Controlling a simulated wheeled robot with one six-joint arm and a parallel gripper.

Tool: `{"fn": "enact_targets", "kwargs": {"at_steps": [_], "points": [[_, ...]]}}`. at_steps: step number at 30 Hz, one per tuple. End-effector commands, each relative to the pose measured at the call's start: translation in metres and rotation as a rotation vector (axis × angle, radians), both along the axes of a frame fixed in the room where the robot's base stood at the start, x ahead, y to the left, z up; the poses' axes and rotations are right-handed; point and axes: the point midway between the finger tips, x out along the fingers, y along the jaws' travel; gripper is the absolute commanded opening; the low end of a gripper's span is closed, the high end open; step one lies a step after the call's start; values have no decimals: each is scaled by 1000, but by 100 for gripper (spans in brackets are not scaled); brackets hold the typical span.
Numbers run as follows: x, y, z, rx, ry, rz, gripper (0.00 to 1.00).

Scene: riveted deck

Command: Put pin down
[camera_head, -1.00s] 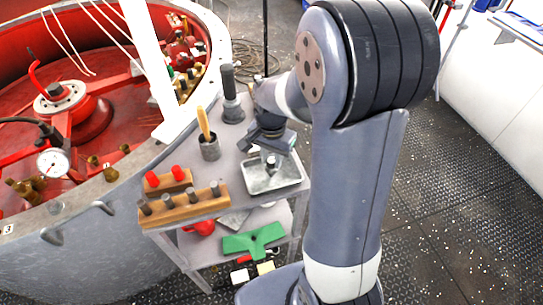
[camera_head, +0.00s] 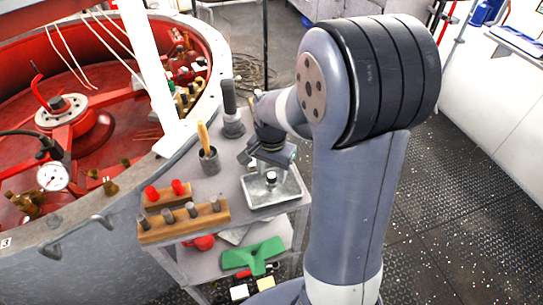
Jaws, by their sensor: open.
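My gripper (camera_head: 269,161) is open over the grey metal tray (camera_head: 283,199) on the top of the cart. The gripper's fingers look apart from each other, and I cannot tell whether either still touches the pin. A wooden rack (camera_head: 160,232) at the cart's front left holds several similar metal pins. My arm's links pass to the right of the tray.
A smaller wooden block (camera_head: 157,202) with two red knobs sits behind the rack. A green part (camera_head: 253,256) lies on the lower shelf. The large round vessel borders the left.

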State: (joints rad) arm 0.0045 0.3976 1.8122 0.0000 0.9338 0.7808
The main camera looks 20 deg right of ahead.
Motion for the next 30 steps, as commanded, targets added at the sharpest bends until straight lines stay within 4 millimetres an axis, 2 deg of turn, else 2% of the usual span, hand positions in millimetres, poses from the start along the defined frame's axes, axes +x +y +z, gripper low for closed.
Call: {"fn": "enact_targets", "kwargs": {"at_steps": [9,15,21,30], "points": [[2,0,68,0,-8,0,47],[1,0,101,0,-6,0,47],[0,0,115,0,-3,0,47],[0,0,115,0,-1,0,47]]}}
